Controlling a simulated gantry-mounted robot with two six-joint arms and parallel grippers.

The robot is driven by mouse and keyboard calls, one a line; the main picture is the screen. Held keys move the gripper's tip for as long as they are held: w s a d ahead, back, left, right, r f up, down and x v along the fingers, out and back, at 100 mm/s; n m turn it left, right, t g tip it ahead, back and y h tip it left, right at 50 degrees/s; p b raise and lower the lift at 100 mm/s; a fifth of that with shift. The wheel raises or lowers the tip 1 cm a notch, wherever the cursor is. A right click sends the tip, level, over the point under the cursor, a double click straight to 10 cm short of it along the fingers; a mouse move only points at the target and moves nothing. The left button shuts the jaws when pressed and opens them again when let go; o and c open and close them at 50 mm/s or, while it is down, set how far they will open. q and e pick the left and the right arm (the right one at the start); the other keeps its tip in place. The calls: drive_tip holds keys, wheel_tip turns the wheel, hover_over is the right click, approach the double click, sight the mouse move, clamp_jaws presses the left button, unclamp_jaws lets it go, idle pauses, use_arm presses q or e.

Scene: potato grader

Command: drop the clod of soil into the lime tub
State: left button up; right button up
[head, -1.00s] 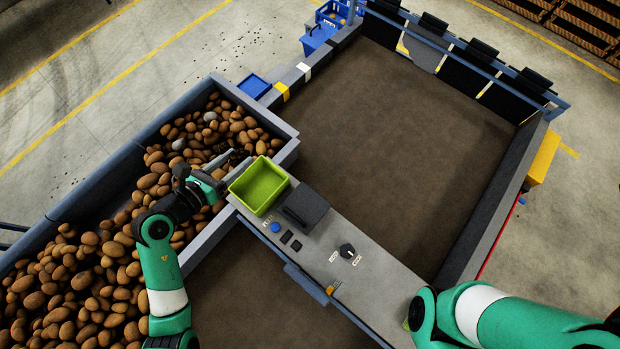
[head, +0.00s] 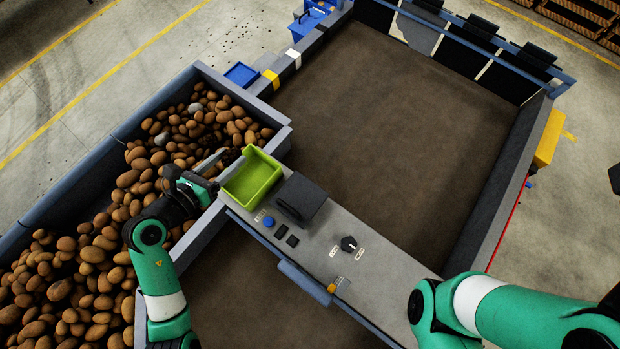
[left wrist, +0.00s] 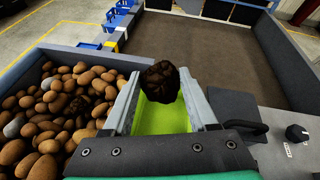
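The dark, lumpy clod of soil (left wrist: 160,82) is between the fingertips of my left gripper (left wrist: 160,88) in the left wrist view, touching both, so the gripper looks shut on it. The lime tub (left wrist: 160,120) shows below and behind the clod between the fingers. In the head view, my left gripper (head: 218,168) is at the left side of the lime tub (head: 251,180), and a dark lump (head: 231,157) shows by its fingertips. The tub looks empty. My right arm is at the lower right; its gripper does not show.
The tub stands on a grey console (head: 330,225) with a black box (head: 300,198), buttons and a knob (head: 348,243). Brown potatoes and a few grey stones fill the bed (head: 100,250) at left. A blue tray (head: 241,74) is at the back. The brown floor beyond is clear.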

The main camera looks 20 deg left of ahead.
use_arm(q)
drive_tip(key=o, duration=0.5)
drive_tip(key=v, duration=1.1)
drive_tip(key=shift+s+r, duration=0.1)
drive_tip(key=shift+s, duration=0.25)
